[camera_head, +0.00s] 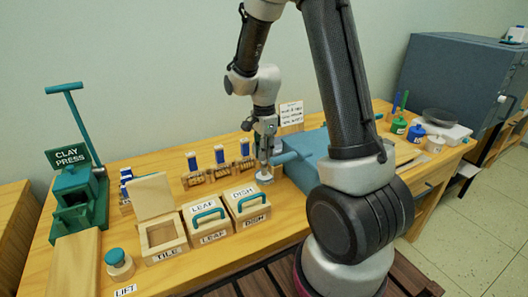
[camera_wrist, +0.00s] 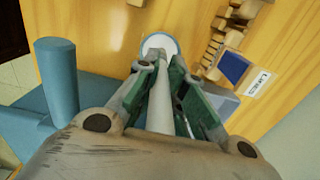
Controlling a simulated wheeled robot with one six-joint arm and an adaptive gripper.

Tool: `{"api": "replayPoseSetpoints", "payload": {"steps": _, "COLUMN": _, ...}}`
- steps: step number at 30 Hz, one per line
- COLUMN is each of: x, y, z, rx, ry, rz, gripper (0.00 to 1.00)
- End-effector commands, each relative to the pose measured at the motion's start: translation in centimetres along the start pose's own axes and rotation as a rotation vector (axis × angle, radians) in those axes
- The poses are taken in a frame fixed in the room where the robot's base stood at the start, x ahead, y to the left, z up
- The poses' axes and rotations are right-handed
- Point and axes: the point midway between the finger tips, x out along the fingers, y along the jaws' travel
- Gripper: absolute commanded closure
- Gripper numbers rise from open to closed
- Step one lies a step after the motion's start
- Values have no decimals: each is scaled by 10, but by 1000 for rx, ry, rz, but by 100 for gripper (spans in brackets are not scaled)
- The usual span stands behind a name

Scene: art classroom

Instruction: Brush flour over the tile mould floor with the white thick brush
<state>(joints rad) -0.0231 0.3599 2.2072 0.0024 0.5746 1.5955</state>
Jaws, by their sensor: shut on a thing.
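My gripper (camera_head: 266,150) is shut on a white rod-like handle (camera_wrist: 160,95), which I take to be the white thick brush. The handle runs between the fingers, which also show in the wrist view (camera_wrist: 162,72). Its far end meets a round white patch with a blue rim (camera_wrist: 159,41). In the head view a small pale disc (camera_head: 264,177) lies under the gripper on the table. I cannot tell whether the bristles touch it. The tile mould (camera_head: 176,246) stands to the left of my gripper, its lid (camera_head: 151,195) raised and its inside open to view.
Blue-handled tools in wooden racks (camera_head: 221,171) stand behind. A green clay press (camera_head: 79,200) is at far left. A blue block (camera_head: 303,160) is right of the gripper.

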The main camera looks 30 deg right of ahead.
Motion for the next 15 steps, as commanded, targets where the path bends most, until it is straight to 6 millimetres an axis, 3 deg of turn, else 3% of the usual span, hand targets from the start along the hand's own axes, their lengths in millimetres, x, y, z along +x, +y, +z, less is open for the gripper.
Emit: {"api": "replayPoseSetpoints", "payload": {"steps": 15, "x": 5, "y": 0, "z": 0, "rx": 0, "ry": 0, "rz": 0, "gripper": 100}}
